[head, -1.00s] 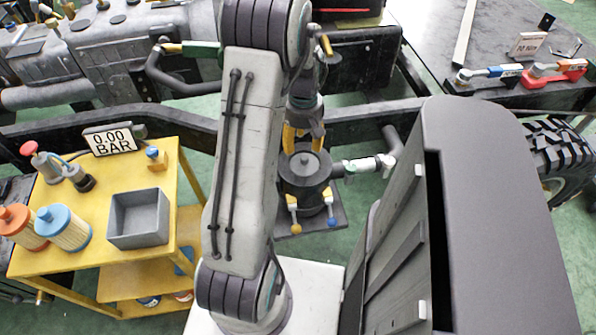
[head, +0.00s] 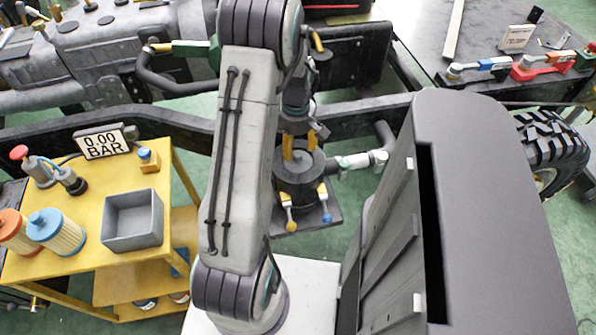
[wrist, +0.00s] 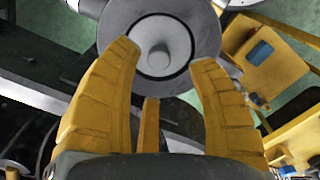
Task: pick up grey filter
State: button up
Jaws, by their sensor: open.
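The grey filter (wrist: 158,52) shows in the wrist view as a round grey cap with a knob in its middle. A dark ring separates it from the wider grey rim of the housing (wrist: 205,25). In the head view the dark grey housing (head: 300,188) stands upright, its top partly behind my gripper. My gripper (head: 298,157) is above it with yellow fingers pointing down. In the wrist view my gripper (wrist: 166,58) is open and empty, its fingertips on either side of the cap's near part. I cannot tell their exact height above the cap.
A yellow trolley (head: 85,255) at left holds a grey bin (head: 132,220), blue-capped (head: 57,232) and orange-capped (head: 15,232) filters and a gauge (head: 105,142). A pipe (head: 358,161) joins the housing's right side. A large dark panel (head: 490,210) stands at right.

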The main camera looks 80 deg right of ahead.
aim_at(298, 154)
jog(key=shift+s+f, duration=0.2)
jog(key=shift+f, duration=1.9)
jog(key=shift+c, duration=0.4)
grip_shut()
